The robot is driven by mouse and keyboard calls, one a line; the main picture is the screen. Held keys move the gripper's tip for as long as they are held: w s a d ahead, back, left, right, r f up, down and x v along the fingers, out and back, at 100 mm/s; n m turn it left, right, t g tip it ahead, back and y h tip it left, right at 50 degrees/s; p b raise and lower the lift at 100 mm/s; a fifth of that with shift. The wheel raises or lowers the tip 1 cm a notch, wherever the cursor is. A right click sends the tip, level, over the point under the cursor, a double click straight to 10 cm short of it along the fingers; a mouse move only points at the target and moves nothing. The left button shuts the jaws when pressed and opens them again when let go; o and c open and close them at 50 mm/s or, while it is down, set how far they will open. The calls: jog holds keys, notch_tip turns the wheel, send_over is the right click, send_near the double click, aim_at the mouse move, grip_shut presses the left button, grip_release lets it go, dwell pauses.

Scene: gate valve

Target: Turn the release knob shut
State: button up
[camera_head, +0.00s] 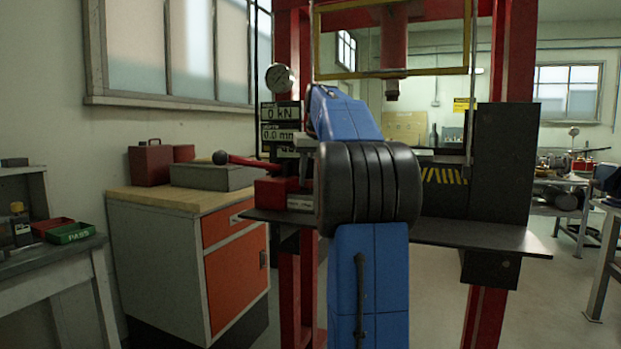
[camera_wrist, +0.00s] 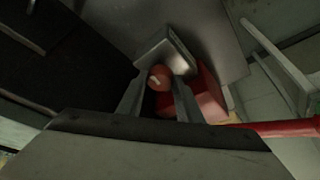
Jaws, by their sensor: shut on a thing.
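The release knob (camera_wrist: 159,77) is a small round red knob with a pale mark on its face, seen in the wrist view against a grey metal block (camera_wrist: 166,52). My gripper (camera_wrist: 158,88) has its two grey fingers on either side of the knob, shut on it. In the head view my blue arm with its black joint covers the knob and most of the gripper. The red pump body (camera_head: 276,190) shows left of my arm, and also beside the fingers in the wrist view (camera_wrist: 207,97).
A red lever with a black ball end (camera_head: 221,158) sticks out left from the pump. A dial gauge (camera_head: 281,77) and displays (camera_head: 281,112) reading 0 kN and 0.0 mm are above. A dark press plate (camera_head: 480,236) extends right. An orange-fronted cabinet (camera_head: 233,264) stands left.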

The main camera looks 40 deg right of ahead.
jog(key=m, duration=0.2)
jog(key=m+g+h, duration=0.1)
jog(key=shift+w+a+m, duration=0.15)
jog(key=shift+a+m, duration=0.05)
jog(key=shift+m, duration=0.2)
jog(key=m+g+h, duration=0.1)
jog(key=m, duration=0.3)
jog(key=shift+w+m, duration=0.15)
jog(key=shift+m, duration=0.15)
jog(key=m+g, duration=0.1)
jog(key=m, duration=0.1)
jog(key=m+g, duration=0.1)
jog(key=m, duration=0.1)
jog(key=shift+w+m+h, duration=0.15)
jog(key=shift+m+h, duration=0.15)
jog(key=shift+w+m+g, duration=0.1)
jog(key=shift+m+g, duration=0.8)
jog(key=shift+m, duration=1.2)
jog(key=o, duration=1)
jog(key=shift+o, duration=0.2)
